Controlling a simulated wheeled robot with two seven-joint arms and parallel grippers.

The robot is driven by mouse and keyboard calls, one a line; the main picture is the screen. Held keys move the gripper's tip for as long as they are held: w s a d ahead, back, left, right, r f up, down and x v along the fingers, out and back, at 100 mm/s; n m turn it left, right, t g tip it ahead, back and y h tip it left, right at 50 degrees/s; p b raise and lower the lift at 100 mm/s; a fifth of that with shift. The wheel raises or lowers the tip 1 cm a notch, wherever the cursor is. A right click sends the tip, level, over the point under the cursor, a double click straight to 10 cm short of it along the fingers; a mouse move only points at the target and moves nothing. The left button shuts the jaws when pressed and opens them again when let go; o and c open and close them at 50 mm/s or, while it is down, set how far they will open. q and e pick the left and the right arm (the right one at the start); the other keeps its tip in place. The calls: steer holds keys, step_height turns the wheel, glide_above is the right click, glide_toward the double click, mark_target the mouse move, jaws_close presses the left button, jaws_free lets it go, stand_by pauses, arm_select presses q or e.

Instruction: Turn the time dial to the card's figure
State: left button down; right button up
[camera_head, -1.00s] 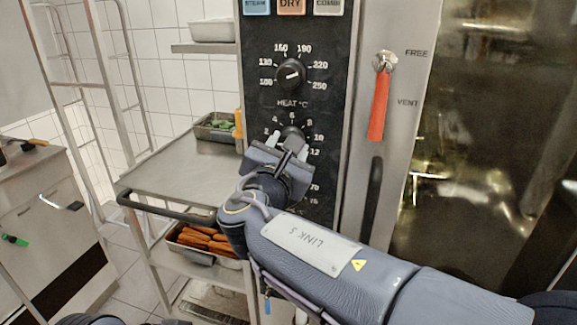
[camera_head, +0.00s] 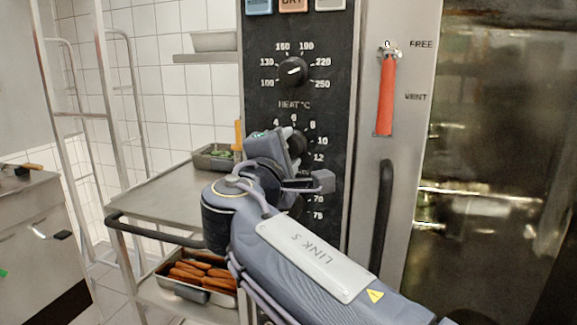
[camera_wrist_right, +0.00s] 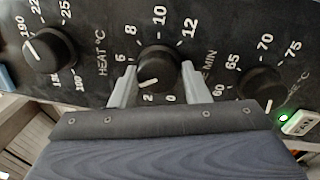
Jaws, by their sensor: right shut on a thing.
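The time dial (camera_wrist_right: 158,68) is a round black knob on the black oven panel, ringed by white figures. In the wrist view its white pointer line slants toward the low figures near 2; the left finger covers part of the scale there, so the exact figure is unclear. My right gripper (camera_wrist_right: 158,80) has a pale finger on each side of this dial and is shut on it. In the head view the time dial (camera_head: 299,143) shows partly behind my right gripper. My left gripper is not in view. I can make out no card with a figure.
The heat dial (camera_head: 293,71) is above and a lower dial (camera_wrist_right: 262,84) below. A red handle (camera_head: 385,95) is right of the panel.

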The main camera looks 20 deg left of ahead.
steer(key=shift+r+m+h+b, duration=0.2)
steer(key=shift+m+b, duration=0.65)
steer(key=shift+m, duration=0.95)
steer(key=shift+r+m+h+b, duration=0.2)
steer(key=shift+m+b, duration=0.65)
steer(key=shift+m, duration=1.25)
steer(key=o, duration=0.7)
steer(key=shift+o, duration=1.1)
steer(key=shift+f, duration=0.1)
steer(key=shift+a+f, duration=0.1)
